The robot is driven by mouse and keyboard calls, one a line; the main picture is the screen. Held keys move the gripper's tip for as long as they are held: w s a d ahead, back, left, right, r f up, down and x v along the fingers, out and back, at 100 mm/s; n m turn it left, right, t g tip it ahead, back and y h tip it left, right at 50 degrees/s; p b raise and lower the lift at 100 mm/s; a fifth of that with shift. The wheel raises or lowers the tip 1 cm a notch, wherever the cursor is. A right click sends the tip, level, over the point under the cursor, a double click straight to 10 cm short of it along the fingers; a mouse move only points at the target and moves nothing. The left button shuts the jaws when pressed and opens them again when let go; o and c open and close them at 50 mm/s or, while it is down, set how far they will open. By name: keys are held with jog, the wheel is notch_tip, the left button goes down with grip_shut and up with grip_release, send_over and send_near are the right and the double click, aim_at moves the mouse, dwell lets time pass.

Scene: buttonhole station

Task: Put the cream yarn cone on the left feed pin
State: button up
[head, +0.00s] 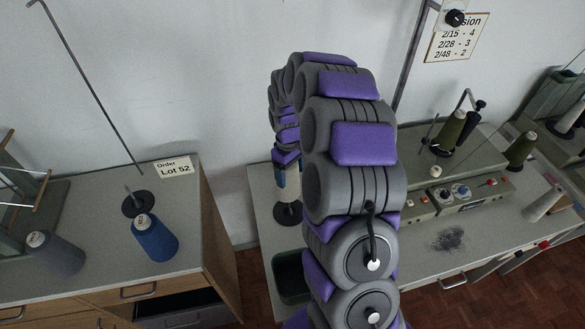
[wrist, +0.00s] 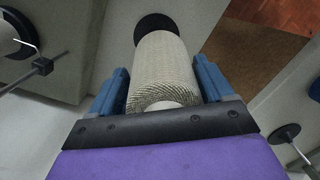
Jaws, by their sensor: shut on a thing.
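The cream yarn cone (wrist: 163,68) stands between the two blue fingers of my gripper (wrist: 160,92) in the wrist view, and the gripper is shut on it. A black disc (wrist: 157,24) shows just beyond the cone's far end. In the head view the cone (head: 291,188) is partly hidden by my gripper (head: 285,177). It is upright above a black disc base (head: 288,214) at the left end of the right-hand table. The pin on that base is hidden. I cannot tell whether the cone touches the disc.
The left bench holds an empty pin on a black base (head: 135,205), a blue cone (head: 155,238), a grey cone (head: 55,253) and a Lot 52 card (head: 173,167). Green cones (head: 450,130) stand by the control box (head: 468,195) on the right. A dark bin (head: 291,275) sits below my arm.

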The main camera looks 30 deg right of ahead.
jog(key=shift+d+f+b, duration=0.2)
jog(key=shift+f+b, duration=0.05)
jog(key=shift+f, duration=0.4)
jog(key=shift+d+f+b, duration=0.2)
jog(key=shift+d+f, duration=0.05)
jog(key=shift+f, duration=0.45)
jog(key=shift+d+f+b, duration=0.2)
jog(key=shift+f+b, duration=0.05)
jog(key=shift+f, duration=0.4)
jog(key=shift+a+f+b, duration=0.15)
jog(key=shift+f+b, duration=0.3)
jog(key=shift+f, duration=2.45)
jog(key=shift+a+f, duration=0.2)
jog(key=shift+f, duration=0.25)
jog(key=shift+f, duration=0.45)
jog(key=o, duration=1.4)
jog(key=shift+o, duration=0.2)
